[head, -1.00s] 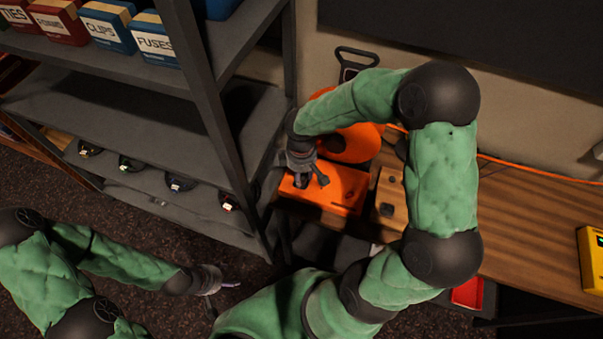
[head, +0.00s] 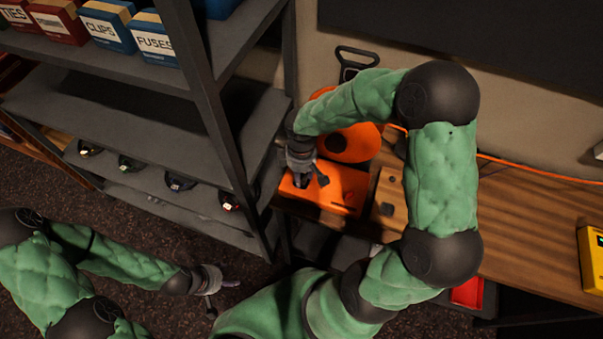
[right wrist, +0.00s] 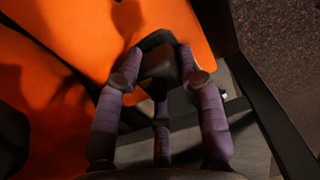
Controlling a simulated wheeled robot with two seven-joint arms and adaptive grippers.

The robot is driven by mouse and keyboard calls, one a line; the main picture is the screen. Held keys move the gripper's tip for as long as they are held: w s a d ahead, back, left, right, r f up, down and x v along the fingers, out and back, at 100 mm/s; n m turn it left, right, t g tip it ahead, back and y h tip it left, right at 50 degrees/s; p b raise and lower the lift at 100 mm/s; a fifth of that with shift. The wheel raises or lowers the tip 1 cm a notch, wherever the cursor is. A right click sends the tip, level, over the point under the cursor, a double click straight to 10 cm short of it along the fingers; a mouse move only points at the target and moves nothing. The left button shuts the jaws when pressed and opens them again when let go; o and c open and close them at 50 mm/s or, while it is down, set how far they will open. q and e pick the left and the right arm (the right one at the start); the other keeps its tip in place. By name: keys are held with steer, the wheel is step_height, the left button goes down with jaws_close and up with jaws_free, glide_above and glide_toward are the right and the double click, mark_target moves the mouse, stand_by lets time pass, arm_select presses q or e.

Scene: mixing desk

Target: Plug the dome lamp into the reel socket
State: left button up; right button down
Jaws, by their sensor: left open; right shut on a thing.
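The orange reel (head: 357,142) stands at the back of the desk, with its flat orange base (head: 340,192) in front. My right gripper (head: 302,182) points down over the left part of this base. In the right wrist view its fingers are shut on a small dark block, seemingly the plug (right wrist: 158,62), against the orange surface. The fingers hide the contact, so I cannot tell whether the plug is seated in a socket. My left gripper (head: 228,286) is open and empty, low and away from the desk. I cannot make out the dome lamp.
A dark metal shelf (head: 100,80) with labelled boxes stands close left of the reel. An orange cable (head: 520,170) runs along the wall. A yellow device (head: 592,255) lies at the desk's right. The wooden desktop (head: 530,220) between is largely clear.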

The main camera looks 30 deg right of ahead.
steer(key=shift+f+b, duration=0.4)
steer(key=shift+f, duration=0.15)
steer(key=c, duration=0.7)
jaws_free()
step_height(320, 180, up, 12)
stand_by(0.4)
